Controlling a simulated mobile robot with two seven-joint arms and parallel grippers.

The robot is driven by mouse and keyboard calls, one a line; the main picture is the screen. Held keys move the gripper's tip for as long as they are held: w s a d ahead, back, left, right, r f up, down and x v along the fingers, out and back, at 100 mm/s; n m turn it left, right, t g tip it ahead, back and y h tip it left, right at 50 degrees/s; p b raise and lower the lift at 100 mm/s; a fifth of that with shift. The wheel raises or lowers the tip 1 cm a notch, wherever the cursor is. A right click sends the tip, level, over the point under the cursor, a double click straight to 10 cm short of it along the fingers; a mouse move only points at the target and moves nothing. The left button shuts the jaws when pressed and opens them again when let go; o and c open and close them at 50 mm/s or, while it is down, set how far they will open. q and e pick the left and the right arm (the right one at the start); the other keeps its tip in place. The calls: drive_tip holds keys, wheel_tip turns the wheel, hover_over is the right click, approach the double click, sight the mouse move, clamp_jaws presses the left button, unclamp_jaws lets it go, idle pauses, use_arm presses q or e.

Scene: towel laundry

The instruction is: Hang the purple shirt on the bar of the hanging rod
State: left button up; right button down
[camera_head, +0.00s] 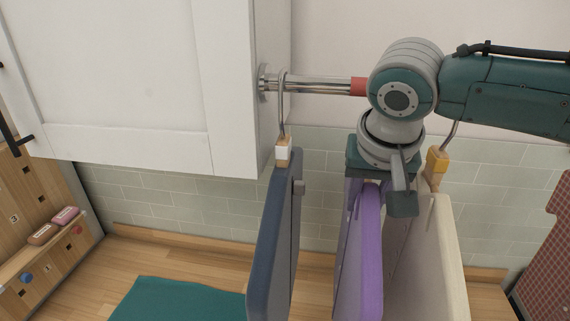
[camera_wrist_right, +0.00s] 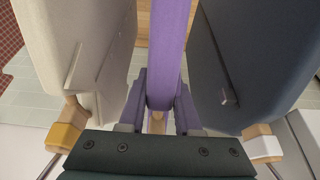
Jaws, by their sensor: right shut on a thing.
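The purple shirt (camera_head: 372,262) hangs below my right gripper (camera_head: 378,190), which is shut on its upper part. In the right wrist view the purple shirt (camera_wrist_right: 168,50) runs away from between the jaws of the right gripper (camera_wrist_right: 160,118). The metal hanging rod (camera_head: 318,85) sticks out from the cabinet side, with a red band at its right. My right arm covers the rod beyond that band. The purple shirt's hanger hook is hidden behind the gripper, so I cannot tell whether it touches the rod. My left gripper is out of view.
A navy shirt (camera_head: 273,245) hangs from the rod on the left of the purple one. A cream shirt (camera_head: 430,255) hangs close on the right, its upper hook partly hidden. The white cabinet (camera_head: 130,75) is at left. A teal cloth (camera_head: 180,300) lies on the wooden counter.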

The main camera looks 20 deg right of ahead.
drive_tip(key=shift+f, duration=0.1)
drive_tip(key=c, duration=0.7)
unclamp_jaws()
drive_tip(key=shift+o, duration=0.9)
